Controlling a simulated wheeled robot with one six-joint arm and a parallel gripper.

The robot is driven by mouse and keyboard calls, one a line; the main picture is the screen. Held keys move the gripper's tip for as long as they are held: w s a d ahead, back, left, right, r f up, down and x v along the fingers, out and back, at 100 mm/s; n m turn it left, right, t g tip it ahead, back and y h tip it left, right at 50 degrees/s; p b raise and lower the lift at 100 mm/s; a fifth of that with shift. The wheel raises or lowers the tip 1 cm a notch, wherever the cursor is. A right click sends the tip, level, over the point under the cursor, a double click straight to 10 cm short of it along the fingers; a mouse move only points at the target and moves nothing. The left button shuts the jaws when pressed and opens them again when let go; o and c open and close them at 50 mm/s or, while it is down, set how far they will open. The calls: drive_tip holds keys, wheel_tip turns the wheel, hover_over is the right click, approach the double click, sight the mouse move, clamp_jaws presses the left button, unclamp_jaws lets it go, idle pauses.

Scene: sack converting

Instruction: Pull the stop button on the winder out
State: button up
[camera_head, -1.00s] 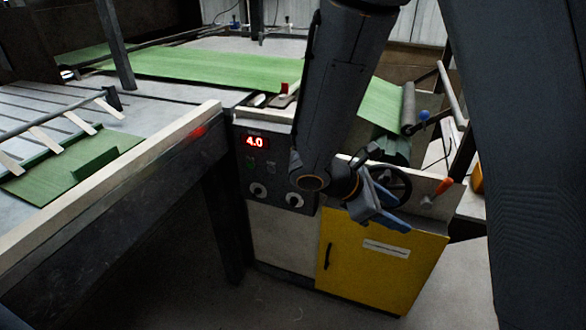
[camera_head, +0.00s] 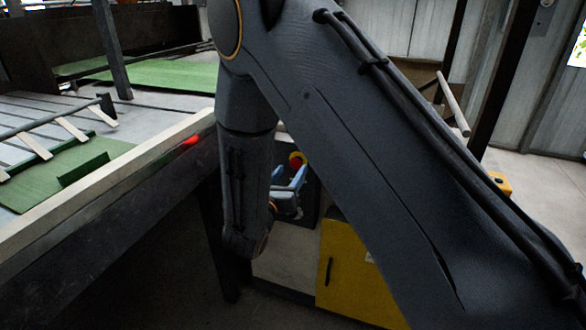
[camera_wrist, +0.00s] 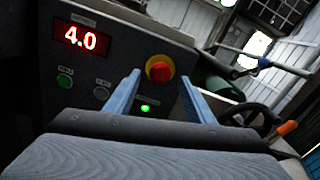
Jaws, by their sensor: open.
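The stop button (camera_wrist: 160,69) is a red mushroom head on a yellow collar, on the winder's dark control panel (camera_wrist: 115,62). It also shows in the head view (camera_head: 297,159), just beyond my fingertips. My gripper (camera_wrist: 159,78) is open and empty. In the wrist view its two blue fingers point at the panel, with the button between their tips. I cannot tell how far the tips reach along the button. My gripper is also in the head view (camera_head: 290,172), partly behind my arm. The button's stem is not visible.
The panel has a red display (camera_wrist: 82,38) reading 4.0, a green button (camera_wrist: 64,80) and a lit green lamp (camera_wrist: 145,108). A dark handwheel (camera_wrist: 252,118) and orange handle (camera_wrist: 287,128) lie to the right. The yellow cabinet (camera_head: 348,268) is below; a long table edge (camera_head: 120,172) runs left.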

drive_tip(key=shift+x, duration=1.35)
clamp_jaws()
drive_tip(key=shift+s+a, duration=0.15)
drive_tip(key=shift+s, duration=0.3)
unclamp_jaws()
drive_tip(key=shift+s, duration=0.15)
drive_tip(key=b+v, duration=0.1)
drive_tip(key=v, duration=0.6)
drive_tip(key=shift+s+a, duration=0.15)
drive_tip(key=shift+s, duration=0.2)
